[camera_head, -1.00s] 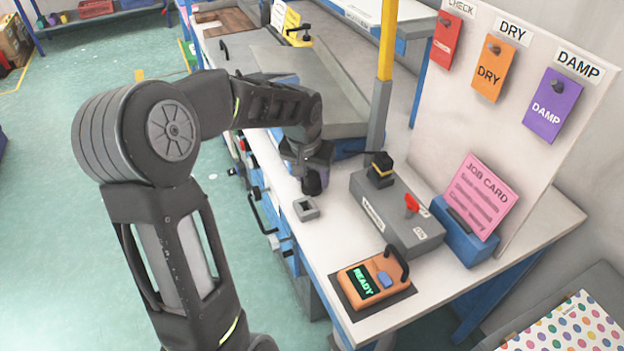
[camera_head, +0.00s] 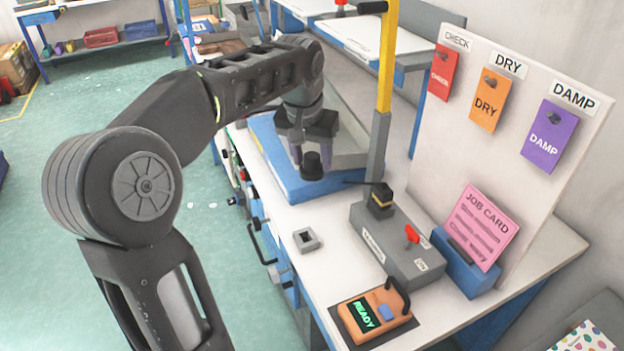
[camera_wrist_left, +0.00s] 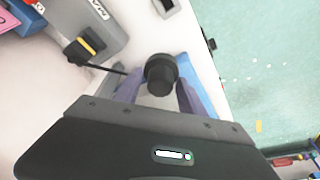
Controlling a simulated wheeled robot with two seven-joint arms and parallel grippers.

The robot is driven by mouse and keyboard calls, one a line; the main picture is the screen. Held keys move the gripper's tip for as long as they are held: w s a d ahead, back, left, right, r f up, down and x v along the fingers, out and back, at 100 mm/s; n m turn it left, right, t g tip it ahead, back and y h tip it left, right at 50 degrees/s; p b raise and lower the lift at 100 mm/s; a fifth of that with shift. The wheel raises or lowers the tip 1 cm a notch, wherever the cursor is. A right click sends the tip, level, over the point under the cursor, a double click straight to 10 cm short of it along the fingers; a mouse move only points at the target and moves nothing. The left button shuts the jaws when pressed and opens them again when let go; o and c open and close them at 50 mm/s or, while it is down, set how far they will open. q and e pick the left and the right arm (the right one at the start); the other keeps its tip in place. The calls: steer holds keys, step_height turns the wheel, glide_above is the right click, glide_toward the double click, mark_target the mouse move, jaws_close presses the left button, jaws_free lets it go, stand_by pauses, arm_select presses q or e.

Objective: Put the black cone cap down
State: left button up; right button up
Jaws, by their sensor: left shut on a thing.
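The black cone cap (camera_head: 312,166) is a short dark cylinder with a wider rim. My left gripper (camera_head: 312,158) is shut on it and holds it above the near end of the blue-edged tray. In the left wrist view the cap (camera_wrist_left: 160,75) sits between the two purple-grey fingertips (camera_wrist_left: 158,88). My right gripper is not in view.
A small grey square holder (camera_head: 306,240) stands on the white bench. A grey box with a red switch (camera_head: 398,240) and an orange READY meter (camera_head: 374,312) are nearby. A blue-edged tray (camera_head: 290,185) lies under the gripper. A yellow post (camera_head: 387,60) rises at its right.

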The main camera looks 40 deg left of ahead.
mark_target(314, 153)
arm_select(q)
steer(key=shift+r, duration=1.75)
